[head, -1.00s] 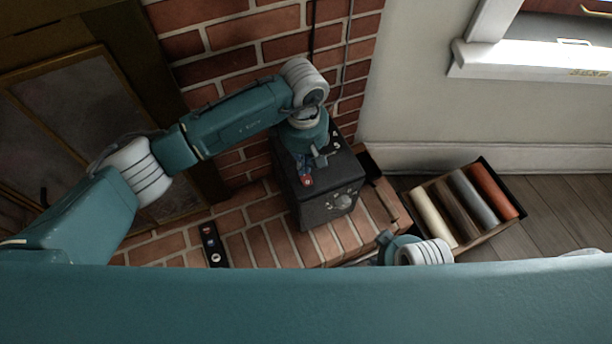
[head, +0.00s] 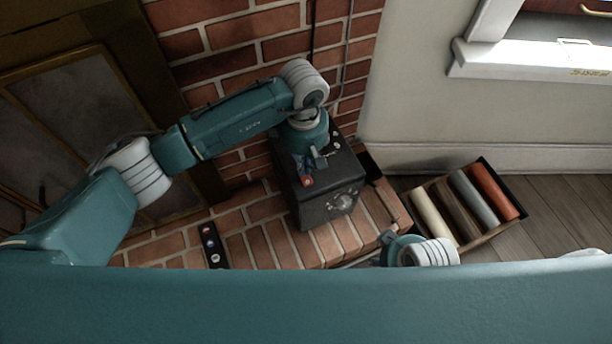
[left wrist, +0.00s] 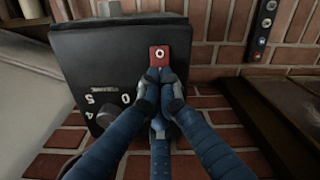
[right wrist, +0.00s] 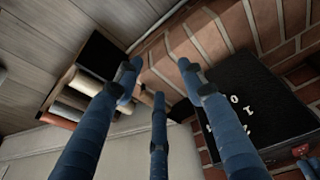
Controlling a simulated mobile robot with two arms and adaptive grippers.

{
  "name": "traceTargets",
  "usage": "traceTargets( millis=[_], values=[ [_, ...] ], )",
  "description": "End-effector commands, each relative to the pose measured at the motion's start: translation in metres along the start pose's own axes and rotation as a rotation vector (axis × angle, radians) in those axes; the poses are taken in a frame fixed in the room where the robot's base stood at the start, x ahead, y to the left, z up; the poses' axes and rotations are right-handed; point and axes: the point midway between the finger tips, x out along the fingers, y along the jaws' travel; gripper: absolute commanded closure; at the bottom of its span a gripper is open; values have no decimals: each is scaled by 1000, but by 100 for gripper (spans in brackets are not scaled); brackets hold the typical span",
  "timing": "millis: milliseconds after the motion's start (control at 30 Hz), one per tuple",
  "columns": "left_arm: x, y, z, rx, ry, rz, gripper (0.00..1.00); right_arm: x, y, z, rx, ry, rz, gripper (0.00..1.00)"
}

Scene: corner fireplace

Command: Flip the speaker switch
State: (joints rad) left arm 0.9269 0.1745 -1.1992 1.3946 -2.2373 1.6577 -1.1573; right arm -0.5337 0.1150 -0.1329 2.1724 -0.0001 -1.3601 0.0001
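The speaker (head: 318,208) is a black box on the brick hearth, with a dial on its front. A red switch (head: 307,181) with a white ring sits on its top; it also shows in the left wrist view (left wrist: 160,54). My left gripper (head: 312,163) is over the speaker. In the left wrist view its fingertips (left wrist: 160,76) are drawn together right at the switch's near edge; I cannot tell if they touch it. My right gripper (right wrist: 160,78) is open and empty, away from the switch; the speaker (right wrist: 236,82) shows beyond its fingers.
A box of coloured rolls (head: 489,235) stands on the wooden floor at the right. A black remote-like strip (head: 212,245) lies on the hearth left of the speaker. A brick wall with cables rises behind the speaker. A framed fireplace door (head: 80,110) is at the left.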

Motion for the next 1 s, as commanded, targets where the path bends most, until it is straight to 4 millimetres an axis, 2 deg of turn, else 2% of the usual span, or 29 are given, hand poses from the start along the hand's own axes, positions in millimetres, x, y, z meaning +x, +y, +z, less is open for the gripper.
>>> traceTargets(
  millis=[1000],
  values=[
    [5,0,0,0,0,0,100,-15,0,-4,2,13,0,60]
  ],
)
